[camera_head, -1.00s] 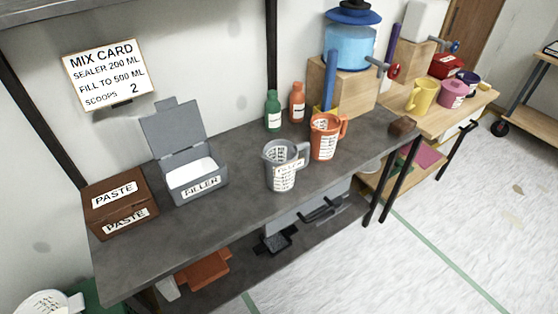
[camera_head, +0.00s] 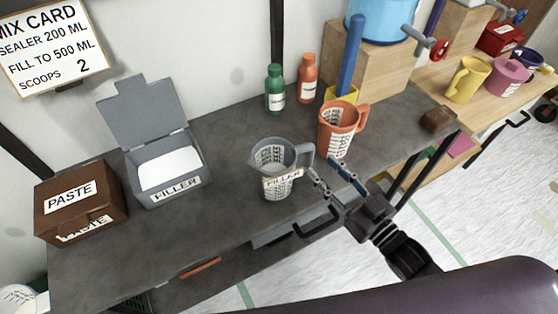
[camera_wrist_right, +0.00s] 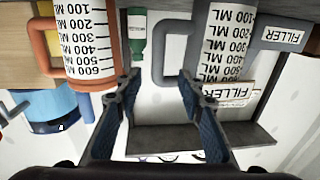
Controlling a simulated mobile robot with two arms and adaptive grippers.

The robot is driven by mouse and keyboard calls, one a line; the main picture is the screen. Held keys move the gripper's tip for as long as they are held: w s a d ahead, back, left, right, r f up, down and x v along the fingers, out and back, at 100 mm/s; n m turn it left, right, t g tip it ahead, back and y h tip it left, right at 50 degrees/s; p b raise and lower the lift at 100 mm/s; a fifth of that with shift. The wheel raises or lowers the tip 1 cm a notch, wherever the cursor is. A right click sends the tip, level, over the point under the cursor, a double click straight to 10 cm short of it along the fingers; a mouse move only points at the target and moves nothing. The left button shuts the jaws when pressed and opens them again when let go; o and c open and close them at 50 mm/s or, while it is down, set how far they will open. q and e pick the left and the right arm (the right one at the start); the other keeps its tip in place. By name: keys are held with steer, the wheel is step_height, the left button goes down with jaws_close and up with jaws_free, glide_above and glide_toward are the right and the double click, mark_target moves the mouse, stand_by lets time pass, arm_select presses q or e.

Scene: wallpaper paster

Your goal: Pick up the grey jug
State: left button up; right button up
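The grey jug (camera_head: 275,180) stands upright on the dark workbench (camera_head: 225,215), with a FILLER label, a measuring scale and its handle on the right. My right gripper (camera_head: 324,170) is open, coming from the lower right, with its fingertips close to the handle. In the right wrist view the picture is upside down; the jug (camera_wrist_right: 225,45) is on the right and its handle (camera_wrist_right: 160,55) shows ahead between the open fingers (camera_wrist_right: 155,90). Nothing is visibly held. I cannot tell whether a finger touches the handle. My left gripper is not in view.
An orange jug (camera_head: 338,133) stands just right of the grey jug, close to my right gripper. Green (camera_head: 274,92) and orange (camera_head: 307,80) bottles stand behind. The open filler box (camera_head: 170,175) and brown paste box (camera_head: 80,203) are left. Bare bench lies between filler box and jug.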

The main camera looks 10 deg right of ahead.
mark_target(313, 156)
steer(key=shift+x, duration=1.15)
steer(key=p+x, duration=0.1)
steer(key=x, duration=0.3)
steer(key=shift+w+d+f+p, duration=0.1)
steer(key=shift+d+f+p, duration=0.05)
steer(key=shift+p, duration=0.15)
steer(key=shift+w+a+f, duration=0.1)
steer(key=shift+w+a, duration=0.15)
steer(key=shift+w, duration=0.1)
steer(key=shift+c, duration=1)
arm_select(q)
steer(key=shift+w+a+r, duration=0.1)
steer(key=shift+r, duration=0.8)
arm_select(e)
jaws_close()
